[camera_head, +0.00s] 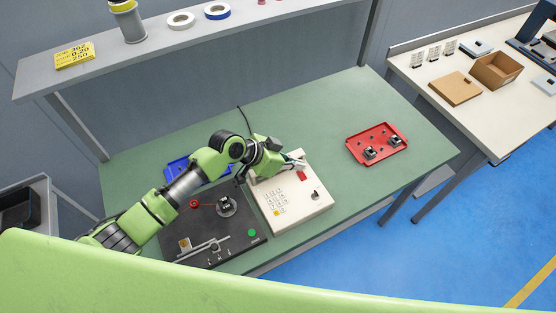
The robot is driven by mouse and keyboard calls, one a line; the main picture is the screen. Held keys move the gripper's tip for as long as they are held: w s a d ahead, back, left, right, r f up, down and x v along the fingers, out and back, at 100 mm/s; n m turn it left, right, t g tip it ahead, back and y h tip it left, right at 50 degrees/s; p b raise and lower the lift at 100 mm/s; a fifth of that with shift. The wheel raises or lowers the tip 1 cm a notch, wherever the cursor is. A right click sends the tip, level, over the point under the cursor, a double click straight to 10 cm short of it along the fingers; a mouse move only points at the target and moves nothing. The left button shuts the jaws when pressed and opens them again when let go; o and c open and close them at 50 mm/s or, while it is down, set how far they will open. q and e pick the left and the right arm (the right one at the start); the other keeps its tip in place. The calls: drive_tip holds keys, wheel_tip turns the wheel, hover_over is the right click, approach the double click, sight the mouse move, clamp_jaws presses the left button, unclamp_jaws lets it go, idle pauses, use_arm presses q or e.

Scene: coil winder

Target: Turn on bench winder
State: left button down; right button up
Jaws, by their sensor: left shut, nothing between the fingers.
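The bench winder shows as a dark base plate (205,238) and a cream control box (293,215) side by side on the green bench. The dark plate carries a small metal spindle (227,204), a red ring and a green button (252,233). The cream box has a keypad (275,202), a red display or patch (303,175) and a dark knob or switch (315,195). My left gripper (298,161) is shut and empty at the far edge of the cream box. It hides part of that edge, and I cannot tell if it touches. My right gripper is out of view.
A red tray (376,158) with small metal parts lies to the right on the green bench (330,110). A blue tray (180,168) is partly behind my left arm. A shelf (210,40) with tape rolls overhangs the back. A pale table with boxes stands at right.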

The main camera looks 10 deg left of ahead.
use_arm(q)
drive_tip(key=s+b+v, duration=0.1)
drive_tip(key=b+v, duration=0.1)
drive_tip(key=v, duration=0.6)
drive_tip(key=shift+s+d, duration=0.2)
drive_tip(key=shift+s, duration=0.1)
